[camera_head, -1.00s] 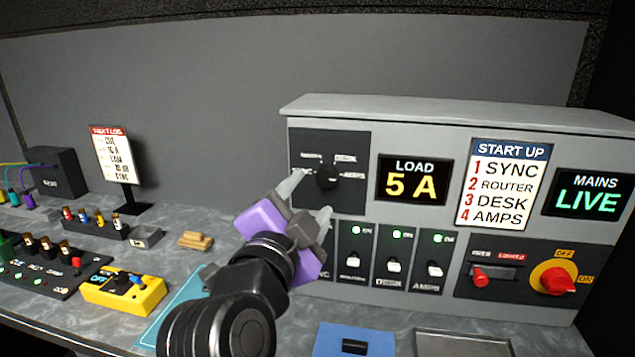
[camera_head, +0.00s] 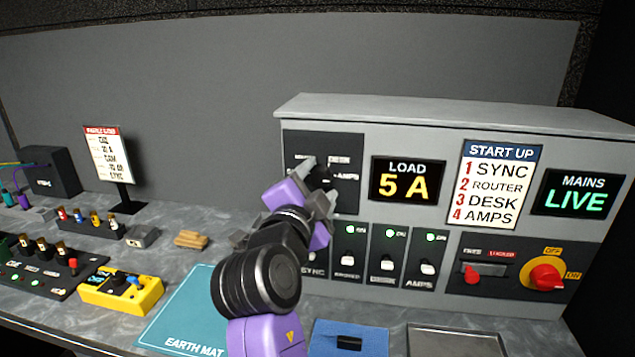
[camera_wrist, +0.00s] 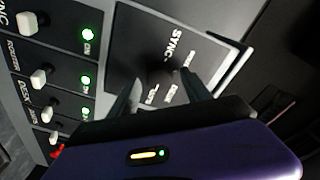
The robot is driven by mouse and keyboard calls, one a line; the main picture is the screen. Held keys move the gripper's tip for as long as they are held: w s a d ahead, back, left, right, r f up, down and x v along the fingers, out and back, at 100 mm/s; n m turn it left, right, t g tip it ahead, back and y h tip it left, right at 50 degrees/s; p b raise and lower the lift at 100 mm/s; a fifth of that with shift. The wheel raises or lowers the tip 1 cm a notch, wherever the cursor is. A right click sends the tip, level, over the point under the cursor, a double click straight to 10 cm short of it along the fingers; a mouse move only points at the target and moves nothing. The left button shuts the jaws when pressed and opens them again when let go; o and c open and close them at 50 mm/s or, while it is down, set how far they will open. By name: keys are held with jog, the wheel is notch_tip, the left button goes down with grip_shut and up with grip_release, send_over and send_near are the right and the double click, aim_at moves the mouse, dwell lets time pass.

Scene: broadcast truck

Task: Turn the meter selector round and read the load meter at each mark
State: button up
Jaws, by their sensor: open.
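The meter selector is a dark knob (camera_wrist: 160,72) on a black plate (camera_head: 347,203) at the left of the grey panel. White marks ring it, SYNC the clearest in the wrist view. In the head view my gripper mostly covers the knob. My gripper (camera_head: 321,181) is open, its fingers reaching to either side of the knob; in the wrist view the fingertips (camera_wrist: 160,84) stand around it. I cannot tell whether they touch it or where the knob points. The load meter (camera_head: 407,180) right of it reads 5 A.
Below the selector are several breaker switches (camera_head: 387,267) with green lights. The mains display (camera_head: 582,194) reads LIVE above a red rotary handle (camera_head: 546,277). A start-up card (camera_head: 492,184) hangs between the displays. A teal earth mat (camera_head: 185,322) and blue pad (camera_head: 325,340) lie in front.

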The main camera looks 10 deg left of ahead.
jog(key=shift+c, duration=0.3)
grip_shut()
